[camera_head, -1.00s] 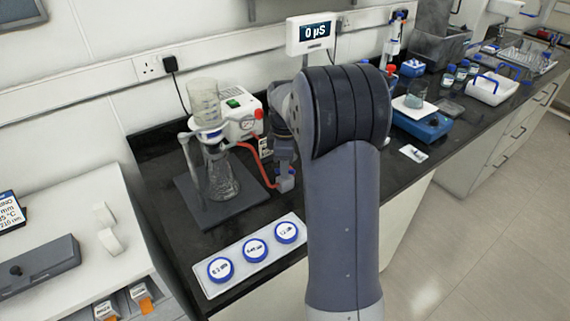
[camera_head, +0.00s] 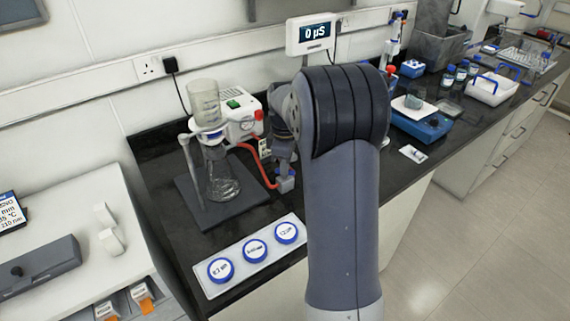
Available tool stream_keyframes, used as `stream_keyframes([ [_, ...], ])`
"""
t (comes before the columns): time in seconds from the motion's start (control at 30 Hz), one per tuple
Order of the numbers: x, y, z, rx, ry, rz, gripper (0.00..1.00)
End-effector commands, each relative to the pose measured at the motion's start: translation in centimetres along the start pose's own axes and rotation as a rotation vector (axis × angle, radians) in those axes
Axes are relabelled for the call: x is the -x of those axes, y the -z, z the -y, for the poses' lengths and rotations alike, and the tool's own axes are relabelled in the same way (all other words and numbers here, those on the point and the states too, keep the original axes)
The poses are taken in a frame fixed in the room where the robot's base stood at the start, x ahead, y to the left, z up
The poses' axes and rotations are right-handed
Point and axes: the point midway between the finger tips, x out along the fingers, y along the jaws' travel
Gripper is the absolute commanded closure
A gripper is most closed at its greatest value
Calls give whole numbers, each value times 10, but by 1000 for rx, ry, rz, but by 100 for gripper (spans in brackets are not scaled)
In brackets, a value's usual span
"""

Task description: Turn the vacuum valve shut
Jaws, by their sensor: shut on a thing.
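The vacuum valve (camera_head: 286,184) is a small grey-blue block on the bench at the end of a red hose (camera_head: 262,172). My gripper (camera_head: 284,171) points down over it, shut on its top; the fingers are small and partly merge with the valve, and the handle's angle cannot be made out. A white vacuum pump (camera_head: 238,128) with a green switch and a red knob stands behind. A glass filter flask (camera_head: 221,178) with a clear funnel (camera_head: 204,103) stands left of the valve on a dark base.
A pale tray (camera_head: 236,262) with three round blue-rimmed containers lies in front of the flask. My arm hides the bench right of the valve.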

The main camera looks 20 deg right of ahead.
Motion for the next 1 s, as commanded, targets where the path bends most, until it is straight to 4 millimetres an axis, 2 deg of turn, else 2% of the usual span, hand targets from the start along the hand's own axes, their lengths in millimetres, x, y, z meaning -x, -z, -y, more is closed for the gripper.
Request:
stream_keyframes([
  [0.6,1,0,0,-528,0,1,100],
  [1.0,0,0,0,-731,-1,0,100],
])
